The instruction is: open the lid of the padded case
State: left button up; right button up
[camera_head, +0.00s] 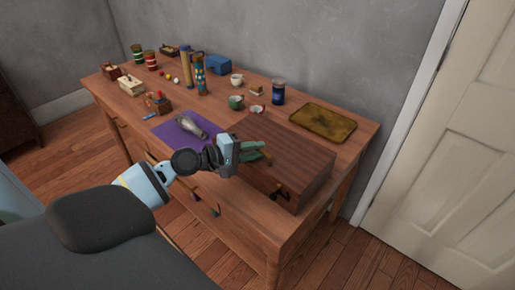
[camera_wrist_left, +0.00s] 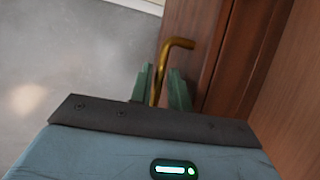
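The case is a closed, reddish-brown wooden box (camera_head: 300,158) at the right front of the table. Its padding is not visible. A dark, brass-like handle (camera_head: 282,192) shows on its front side. My left gripper (camera_head: 266,153) is at the case's left front, its green fingers pointing right. In the left wrist view, a bent brass bar (camera_wrist_left: 177,43) runs down between the fingertips (camera_wrist_left: 162,80) beside the brown wood. The fingers are apart, with some gap visible around the bar. I cannot tell whether they touch it. My right gripper is not in view.
A gold-brown tray (camera_head: 323,122) lies behind the case. A dark blue jar (camera_head: 278,92), cups and a silvery object on a purple cloth (camera_head: 168,133) stand left of it. Several small items fill the far left. A wall and a white door (camera_head: 450,150) bound the right.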

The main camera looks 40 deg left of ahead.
pick_arm(q)
jog(key=shift+w+d+f, duration=0.1)
jog(key=shift+w+d, duration=0.15)
jog(key=shift+w, duration=0.25)
jog(key=shift+c, duration=0.5)
grip_shut()
